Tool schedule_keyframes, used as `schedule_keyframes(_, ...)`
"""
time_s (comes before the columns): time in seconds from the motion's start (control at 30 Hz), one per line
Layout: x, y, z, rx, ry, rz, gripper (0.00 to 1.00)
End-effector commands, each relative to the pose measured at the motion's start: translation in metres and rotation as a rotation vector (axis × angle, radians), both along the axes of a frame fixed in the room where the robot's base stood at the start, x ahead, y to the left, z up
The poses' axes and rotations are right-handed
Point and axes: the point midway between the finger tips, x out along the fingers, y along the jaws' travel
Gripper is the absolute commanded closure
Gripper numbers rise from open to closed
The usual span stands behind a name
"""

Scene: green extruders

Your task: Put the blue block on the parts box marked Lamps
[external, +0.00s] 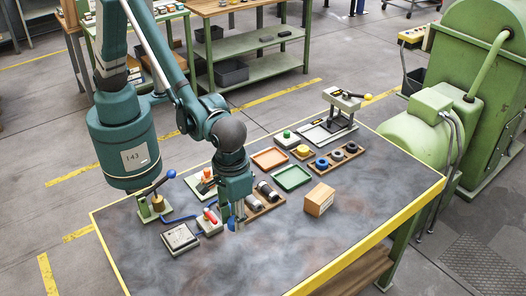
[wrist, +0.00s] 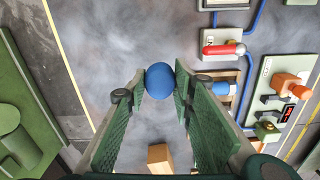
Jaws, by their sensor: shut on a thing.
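A blue rounded piece (wrist: 160,80), the only candidate I see for the blue block, is held between the fingertips of my gripper (wrist: 153,88). It looks round from the wrist. In the external view my gripper (external: 236,222) points down over the front middle of the table, and only a little blue shows at its tips. A brown cardboard box (external: 319,198) with a small label stands to the right of my gripper; the label is too small to read. The box also shows at the bottom of the wrist view (wrist: 160,157).
Left of my gripper are a switch unit with a red handle (external: 209,217) and a grey panel (external: 180,238). A holder with dark cylinders (external: 267,191), an orange tray (external: 269,158) and a green tray (external: 292,178) lie behind. The table's front right is clear.

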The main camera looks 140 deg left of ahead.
Motion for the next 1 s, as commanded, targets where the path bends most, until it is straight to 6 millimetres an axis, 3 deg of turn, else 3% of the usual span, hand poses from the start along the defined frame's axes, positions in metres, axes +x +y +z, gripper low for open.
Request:
schedule_keyframes(0.27,0.001,0.003,0.001,0.000,0.000,0.002,0.87)
schedule_keyframes(0.47,0.006,0.022,0.006,0.000,0.000,0.009,0.87)
schedule_keyframes(0.67,0.015,0.065,0.017,0.000,0.000,0.024,0.87)
schedule_keyframes(1.0,0.028,0.168,0.039,0.000,0.000,0.056,0.87)
